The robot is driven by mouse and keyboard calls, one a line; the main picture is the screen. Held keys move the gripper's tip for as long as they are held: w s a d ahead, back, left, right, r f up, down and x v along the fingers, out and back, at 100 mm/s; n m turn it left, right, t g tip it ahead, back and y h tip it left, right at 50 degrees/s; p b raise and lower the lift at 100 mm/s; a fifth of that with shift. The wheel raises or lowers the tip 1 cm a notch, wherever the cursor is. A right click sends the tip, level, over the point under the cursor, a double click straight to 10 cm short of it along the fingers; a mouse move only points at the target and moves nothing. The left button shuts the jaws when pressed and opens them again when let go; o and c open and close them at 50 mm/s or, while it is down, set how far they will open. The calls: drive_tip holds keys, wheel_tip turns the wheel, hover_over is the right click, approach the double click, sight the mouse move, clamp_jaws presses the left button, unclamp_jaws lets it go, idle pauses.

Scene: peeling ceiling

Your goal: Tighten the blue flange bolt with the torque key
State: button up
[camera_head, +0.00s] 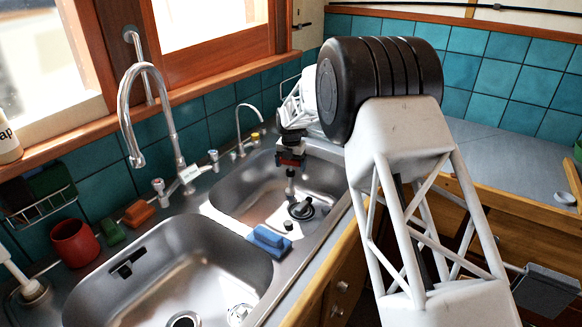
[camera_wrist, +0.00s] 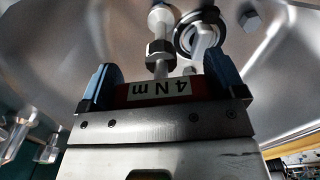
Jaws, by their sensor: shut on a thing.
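The torque key, with a "4 N m" label (camera_wrist: 165,88) on its red handle, is clamped between the blue fingers of my gripper (camera_wrist: 158,86) in the wrist view. Its metal shaft with a dark collar (camera_wrist: 160,50) points away from the gripper. In the head view my gripper (camera_head: 290,156) is over the right sink basin, and the key's shaft (camera_head: 290,184) hangs below it. A dark round fitting (camera_head: 301,209) lies on the basin floor near the shaft. I cannot make out which part is the blue flange bolt, or whether the key touches it.
The right basin's walls (camera_head: 232,196) surround the key. A tap (camera_head: 242,118) stands behind it. A blue sponge (camera_head: 268,238) lies on the divider; the left basin (camera_head: 165,270) is beside it. A red cup (camera_head: 75,243) stands far left.

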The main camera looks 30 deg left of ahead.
drive_tip(key=shift+r, duration=2.95)
